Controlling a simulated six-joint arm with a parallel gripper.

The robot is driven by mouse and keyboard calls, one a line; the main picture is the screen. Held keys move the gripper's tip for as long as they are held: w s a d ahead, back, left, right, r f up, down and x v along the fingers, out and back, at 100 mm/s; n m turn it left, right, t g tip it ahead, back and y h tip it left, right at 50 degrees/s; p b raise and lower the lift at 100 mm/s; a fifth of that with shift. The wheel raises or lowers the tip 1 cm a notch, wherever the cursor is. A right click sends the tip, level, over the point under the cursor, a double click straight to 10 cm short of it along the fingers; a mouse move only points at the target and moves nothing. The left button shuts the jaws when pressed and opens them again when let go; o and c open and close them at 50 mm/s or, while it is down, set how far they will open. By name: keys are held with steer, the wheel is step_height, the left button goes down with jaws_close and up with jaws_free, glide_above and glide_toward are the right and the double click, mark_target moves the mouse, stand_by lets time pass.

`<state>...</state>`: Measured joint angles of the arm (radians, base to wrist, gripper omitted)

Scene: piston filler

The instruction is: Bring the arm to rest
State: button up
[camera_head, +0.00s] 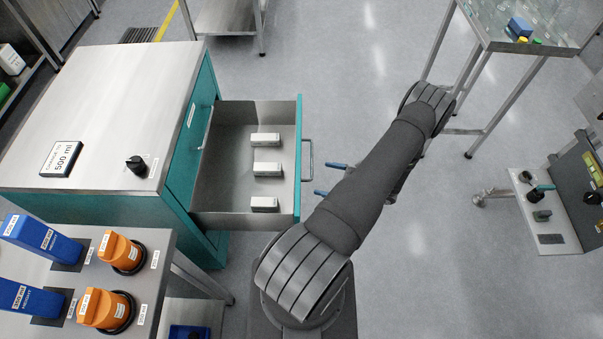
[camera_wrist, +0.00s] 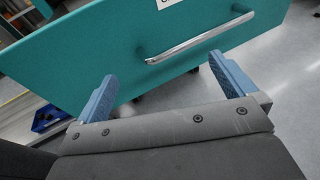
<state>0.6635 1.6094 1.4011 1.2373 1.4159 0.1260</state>
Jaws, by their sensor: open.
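My gripper (camera_head: 330,179) shows in the head view as two blue fingertips just right of an open drawer, partly hidden behind my dark arm. In the wrist view my gripper (camera_wrist: 165,82) is open, its two blue fingers wide apart with nothing between them. The teal drawer front (camera_wrist: 95,48) and its metal bar handle (camera_wrist: 200,38) lie beyond the fingers. The handle (camera_head: 308,160) also shows in the head view, and the fingertips look apart from it.
The open drawer (camera_head: 225,165) holds three small white blocks and sticks out from a teal cabinet (camera_head: 110,100). A table with orange and blue parts (camera_head: 150,280) stands at lower left. A glass-topped stand (camera_head: 490,30) and a side panel (camera_head: 550,215) are at right. Grey floor (camera_head: 440,240) is clear.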

steer(key=shift+d, duration=0.15)
steer(key=v, duration=0.9)
steer(key=shift+s+d, duration=0.2)
steer(key=shift+d, duration=0.15)
steer(key=shift+r, duration=0.1)
